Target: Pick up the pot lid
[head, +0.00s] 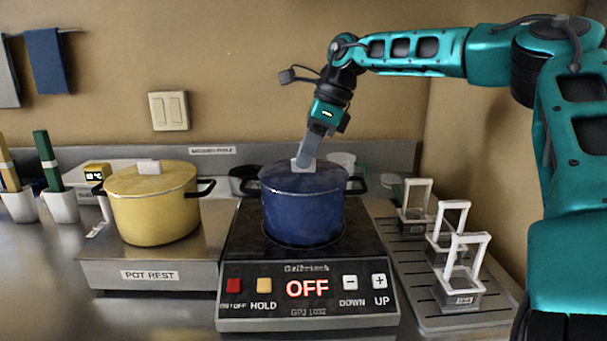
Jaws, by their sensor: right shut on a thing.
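A blue pot (300,218) with dark side handles stands on the cooktop. Its blue pot lid (322,180) has a pale square knob (295,164). My right gripper (303,163) reaches down from above and is shut on the knob; its fingers hide part of it. The lid appears to sit on the pot's rim; I see no clear gap. A yellow pot (155,218) with its own lid (150,178) and white knob stands to the left on the pot rest (150,274). My left gripper is not in view.
The cooktop (307,308) reads OFF. To its right, several white-handled baskets (458,285) stand on a grey tray (425,312). Two white cups (62,205) with green and yellow handles stand at far left. A wall switch (169,111) is behind. The counter at front left is clear.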

